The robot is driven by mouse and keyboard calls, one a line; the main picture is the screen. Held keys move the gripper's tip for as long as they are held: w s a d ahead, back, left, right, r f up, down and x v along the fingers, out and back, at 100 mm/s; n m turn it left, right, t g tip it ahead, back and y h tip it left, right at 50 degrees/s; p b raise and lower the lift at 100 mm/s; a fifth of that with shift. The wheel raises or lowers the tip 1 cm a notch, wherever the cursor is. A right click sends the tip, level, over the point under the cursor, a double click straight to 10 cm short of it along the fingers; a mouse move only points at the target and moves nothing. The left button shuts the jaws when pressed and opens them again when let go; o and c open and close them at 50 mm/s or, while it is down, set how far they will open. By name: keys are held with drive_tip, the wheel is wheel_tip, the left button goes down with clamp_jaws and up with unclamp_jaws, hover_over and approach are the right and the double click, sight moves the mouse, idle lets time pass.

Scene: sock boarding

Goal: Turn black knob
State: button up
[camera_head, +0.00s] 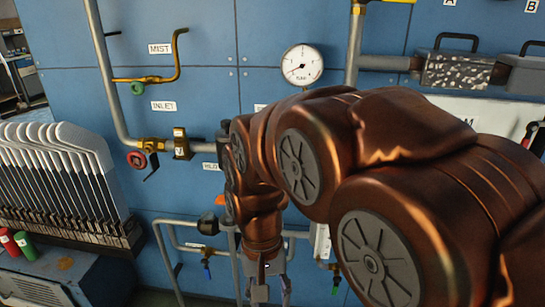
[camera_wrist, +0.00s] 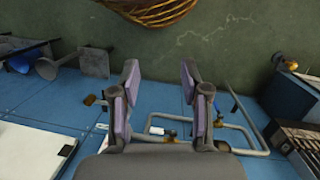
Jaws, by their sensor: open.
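A round black knob (camera_head: 208,224) sits on the pipework low on the blue wall panel, left of my gripper in the head view. My arm hides part of the panel to the right of the knob.
A red handwheel (camera_head: 137,159) and a green knob (camera_head: 138,88) are on pipes to the left. A pressure gauge (camera_head: 302,65) is above my arm. A rack of sock boards (camera_head: 65,180) stands at left. A wicker basket (camera_wrist: 155,10) lies on the floor.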

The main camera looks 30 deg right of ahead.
drive_tip(key=w+d+r+m+p, duration=0.3)
drive_tip(key=w+d+r+m, duration=0.2)
drive_tip(key=w+d+m, duration=0.1)
drive_tip(key=w+d+r+m+t+p, duration=0.1)
drive_tip(key=w+d+r+m+p, duration=0.3)
drive_tip(key=w, duration=0.5)
drive_tip(key=w+d+r+m+t+p, duration=0.1)
drive_tip(key=w+d+r+m+p, duration=0.2)
drive_tip(key=w+d+r+m, duration=0.4)
drive_tip(key=shift+w+d+r+m+p, duration=0.2)
drive_tip(key=shift+d+r+m, duration=0.15)
drive_tip(key=shift+m, duration=0.25)
drive_tip(key=shift+w+d+r+m+p, duration=0.1)
drive_tip(key=shift+w+d+r+m, duration=0.1)
drive_tip(key=shift+r+m, duration=0.3)
drive_tip(key=shift+w+d+f+m, duration=0.1)
drive_tip(key=shift+d+f+m, duration=0.05)
drive_tip(key=shift+m, duration=0.15)
drive_tip(key=shift+f, duration=0.2)
drive_tip(key=shift+f+p, duration=0.9)
drive_tip(key=shift+f, duration=2.75)
drive_tip(key=shift+c, duration=0.3)
clamp_jaws()
